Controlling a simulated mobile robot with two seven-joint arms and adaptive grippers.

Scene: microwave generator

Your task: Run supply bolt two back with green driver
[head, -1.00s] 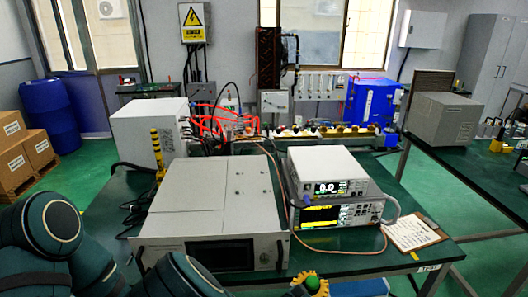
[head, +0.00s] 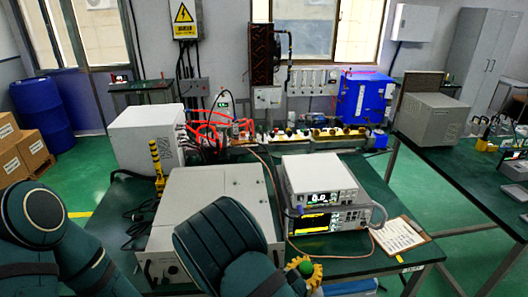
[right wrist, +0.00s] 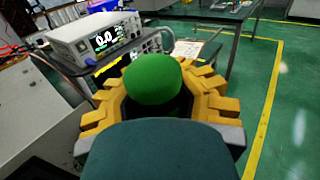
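The green driver shows as a rounded green top (right wrist: 152,78) in the right wrist view. It also shows at the bottom of the head view (head: 305,267). The yellow segmented fingers of my right gripper (right wrist: 152,98) close around it from both sides, and its lower part is hidden. In the head view my right gripper (head: 311,271) is in front of the bench, right of the large grey cabinet (head: 205,190). A few small dark dots, perhaps bolts, show on the cabinet's lid; I cannot tell which is supply bolt two. My left arm enters at lower left; its gripper is out of view.
Two stacked instruments (head: 318,185) stand right of the cabinet, with a clipboard (head: 399,236) beside them. A white box (head: 147,142), red cables and a row of fittings line the back. My right forearm covers the cabinet's front right part. Green floor is free at right.

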